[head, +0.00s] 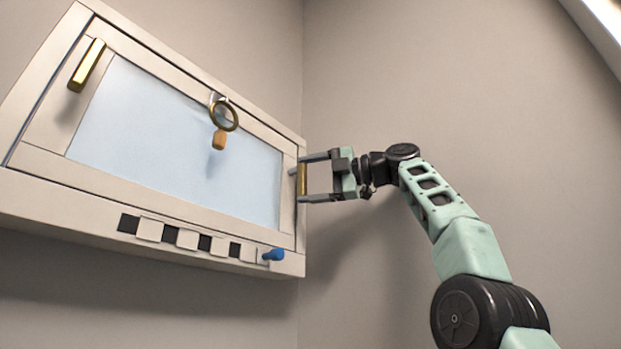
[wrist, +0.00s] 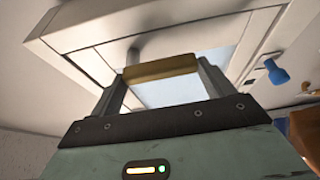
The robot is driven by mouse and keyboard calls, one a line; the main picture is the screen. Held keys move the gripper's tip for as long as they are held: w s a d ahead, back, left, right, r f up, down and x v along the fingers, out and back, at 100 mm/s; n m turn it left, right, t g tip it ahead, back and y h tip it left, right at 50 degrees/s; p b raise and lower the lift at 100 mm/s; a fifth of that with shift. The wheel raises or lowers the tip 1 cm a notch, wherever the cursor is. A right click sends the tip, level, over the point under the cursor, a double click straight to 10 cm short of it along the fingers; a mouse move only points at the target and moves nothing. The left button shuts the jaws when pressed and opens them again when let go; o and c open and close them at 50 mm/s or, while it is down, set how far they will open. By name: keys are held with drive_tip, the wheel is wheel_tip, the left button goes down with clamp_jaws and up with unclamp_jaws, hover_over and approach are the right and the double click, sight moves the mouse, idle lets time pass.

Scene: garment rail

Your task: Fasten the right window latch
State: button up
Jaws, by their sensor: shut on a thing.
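The window (head: 180,140) is a pale framed pane on the wall, and its sash looks closed against the frame. The right latch (head: 302,180) is a brass bar at the window's right edge, standing roughly upright along the frame. My gripper (head: 303,178) has its two fingers at the upper and lower ends of this bar. In the wrist view the brass bar of the right latch (wrist: 160,68) lies between the two fingers, spanning the gap. The left latch (head: 87,65), another brass bar, sits on the upper left of the frame, slightly tilted.
A blue peg (head: 273,255) sticks out at the lower right, also in the wrist view (wrist: 276,72). Dark and pale squares (head: 185,238) line the lower frame. The right wall is bare.

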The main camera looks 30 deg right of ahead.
drive_tip(key=o, duration=1.3)
